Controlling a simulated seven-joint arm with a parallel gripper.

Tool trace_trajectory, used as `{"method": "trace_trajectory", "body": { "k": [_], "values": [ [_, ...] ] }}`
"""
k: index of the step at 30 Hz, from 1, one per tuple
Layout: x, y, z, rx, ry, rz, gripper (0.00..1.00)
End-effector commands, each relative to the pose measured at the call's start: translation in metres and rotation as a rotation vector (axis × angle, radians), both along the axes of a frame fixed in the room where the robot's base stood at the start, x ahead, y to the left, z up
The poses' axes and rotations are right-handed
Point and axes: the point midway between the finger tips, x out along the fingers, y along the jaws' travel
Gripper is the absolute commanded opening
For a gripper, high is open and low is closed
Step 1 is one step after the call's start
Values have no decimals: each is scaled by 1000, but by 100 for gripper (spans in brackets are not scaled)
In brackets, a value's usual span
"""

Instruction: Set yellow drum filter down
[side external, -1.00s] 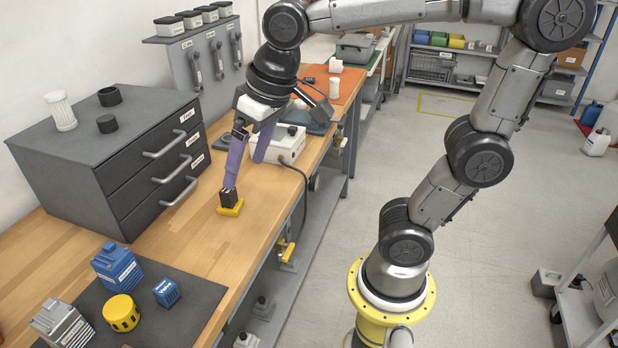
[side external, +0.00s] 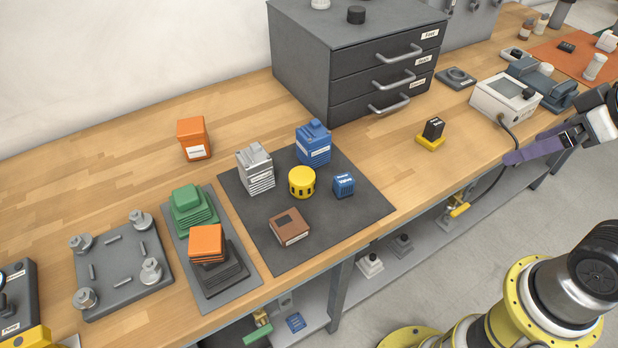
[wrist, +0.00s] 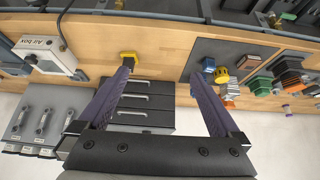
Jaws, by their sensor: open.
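The yellow drum filter (side external: 302,182) is a short ribbed cylinder. It stands upright on the dark grey mat (side external: 350,211), between the grey finned block and the small blue block. It also shows in the wrist view (wrist: 221,75). My gripper (wrist: 162,70) has long purple fingers spread wide apart, with nothing between them. In the side view, my gripper (side external: 512,158) is at the right, near the bench's front edge and well away from the drum. The far part of the gripper is cut off by the frame.
The mat also bears a grey finned block (side external: 256,168), two blue blocks (side external: 313,145) and a brown block (side external: 290,228). A black block on a yellow base (side external: 431,138) stands alone on the bench. A dark drawer cabinet (side external: 345,60) stands behind. Bare wood lies between mat and yellow base.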

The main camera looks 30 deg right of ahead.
Motion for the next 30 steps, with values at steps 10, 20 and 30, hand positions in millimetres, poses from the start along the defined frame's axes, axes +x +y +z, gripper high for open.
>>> {"method": "trace_trajectory", "body": {
  "k": [10,20,30],
  "values": [
    [114,-14,71,-203,-491,108,99],
    [211,51,61,-228,-761,501,99],
    [212,145,-68,180,-737,926,99]
  ]
}}
